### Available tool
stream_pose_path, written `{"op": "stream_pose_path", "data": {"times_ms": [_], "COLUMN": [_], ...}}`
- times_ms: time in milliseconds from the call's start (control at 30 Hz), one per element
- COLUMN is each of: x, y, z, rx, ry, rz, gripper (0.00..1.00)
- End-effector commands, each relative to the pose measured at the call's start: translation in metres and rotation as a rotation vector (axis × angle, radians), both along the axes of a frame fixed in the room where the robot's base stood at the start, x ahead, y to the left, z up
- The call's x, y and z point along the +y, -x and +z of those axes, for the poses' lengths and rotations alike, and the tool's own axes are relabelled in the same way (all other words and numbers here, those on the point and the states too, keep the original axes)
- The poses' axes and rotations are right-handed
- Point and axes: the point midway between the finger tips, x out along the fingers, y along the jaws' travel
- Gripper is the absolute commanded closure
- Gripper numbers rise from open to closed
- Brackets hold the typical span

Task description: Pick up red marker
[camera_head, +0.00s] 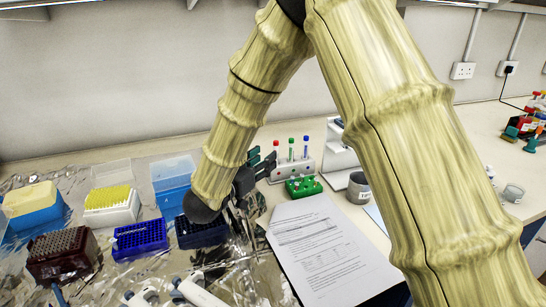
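The red marker (276,149) stands upright at the left end of a small white rack (302,169), beside a green marker (291,148) and a blue marker (305,147). Only its upper part shows clearly; its lower part is partly hidden near my gripper. My gripper (262,161) is just left of the red marker, with its dark fingers pointing toward the rack. The two fingertips look apart, with nothing seen between them. The gripper does not appear to hold the marker.
A green tube block (303,187) sits in front of the rack. A printed sheet (325,250) lies at front centre. Pipette tip boxes, including a blue one (140,240), crowd the foil at left. A grey cup (359,188) stands right of the rack. Pipettes (200,293) lie at the front.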

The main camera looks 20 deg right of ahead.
Motion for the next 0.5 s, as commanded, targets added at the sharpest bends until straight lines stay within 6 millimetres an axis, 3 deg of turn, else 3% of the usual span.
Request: {"op": "stream_pose_path", "data": {"times_ms": [500], "x": [-0.044], "y": [-0.030], "z": [0.000], "rx": [0.003], "ry": [-0.001], "rz": [-0.009], "gripper": [0.60]}}
